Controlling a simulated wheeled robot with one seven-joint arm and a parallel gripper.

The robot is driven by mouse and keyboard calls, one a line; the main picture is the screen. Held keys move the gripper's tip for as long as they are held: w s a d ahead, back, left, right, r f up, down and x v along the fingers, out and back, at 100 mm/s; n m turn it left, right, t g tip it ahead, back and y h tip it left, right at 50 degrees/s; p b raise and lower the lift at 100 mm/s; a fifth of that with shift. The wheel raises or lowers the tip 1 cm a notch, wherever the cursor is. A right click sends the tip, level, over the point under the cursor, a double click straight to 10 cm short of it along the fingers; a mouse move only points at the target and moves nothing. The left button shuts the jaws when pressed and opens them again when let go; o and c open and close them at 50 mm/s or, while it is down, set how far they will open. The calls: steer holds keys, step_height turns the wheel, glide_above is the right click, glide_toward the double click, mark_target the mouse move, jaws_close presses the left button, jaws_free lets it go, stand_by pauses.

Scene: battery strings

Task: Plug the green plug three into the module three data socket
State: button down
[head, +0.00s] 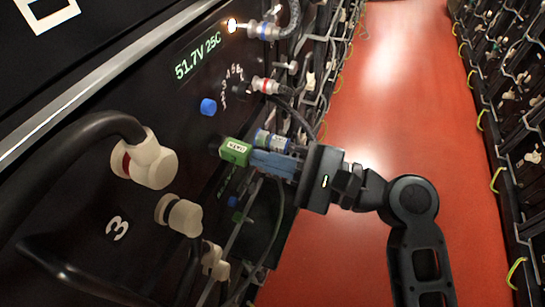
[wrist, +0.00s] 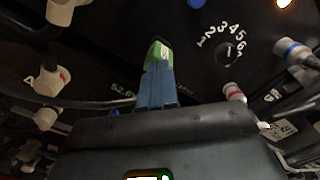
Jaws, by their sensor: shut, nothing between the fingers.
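The green plug (head: 235,151), with a white label, is at the black module face below the green "51.7V 25C" display (head: 198,56). Its far end is against or close to the dark panel; the socket is hidden behind it, and I cannot tell how deep it sits. My gripper (head: 256,160) has its blue fingers shut with nothing between them, their tips right at the plug's near end. In the wrist view the green plug (wrist: 157,54) is straight ahead of the fingertips of my gripper (wrist: 157,72). I cannot tell whether they touch.
A white-and-blue connector (head: 272,141) is just behind the fingers. A blue knob (head: 208,106) and a red-banded connector (head: 266,86) are above. Thick black cables with a cream connector (head: 150,163) are at left, near a white "3" (head: 117,228). The red aisle floor (head: 400,100) is clear.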

steer(key=shift+a, duration=0.25)
steer(key=p+v, duration=0.1)
steer(key=v, duration=0.4)
stand_by(0.4)
stand_by(0.4)
